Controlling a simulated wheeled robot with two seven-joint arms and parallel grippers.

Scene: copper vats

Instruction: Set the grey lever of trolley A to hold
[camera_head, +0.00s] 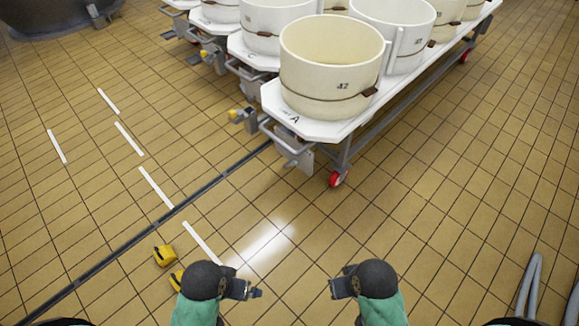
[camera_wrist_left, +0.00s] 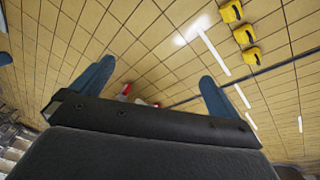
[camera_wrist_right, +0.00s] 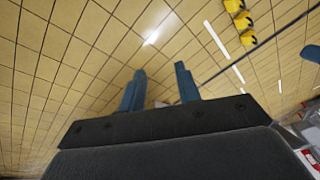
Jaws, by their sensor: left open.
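Trolley A (camera_head: 326,131) is the nearest white-topped trolley in the head view, marked "A" on its near corner. It carries a cream tub marked 42 (camera_head: 332,65). Grey metal fittings (camera_head: 297,154) stick out from its near end; I cannot tell which part is the lever or how it is set. A grey part with a yellow end (camera_head: 241,116) is just left of that corner. My left gripper (camera_head: 257,293) is open and empty, over the floor in front of the trolley. My right gripper (camera_head: 333,287) is empty with its fingers apart, also well short of the trolley.
More trolleys with tubs stand behind and left of trolley A. A red wheel (camera_head: 336,180) is under its near corner. Yellow blocks (camera_head: 164,256) lie on the floor at left. A dark floor channel (camera_head: 150,222) runs toward the trolley. Tiled floor between me and it is clear.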

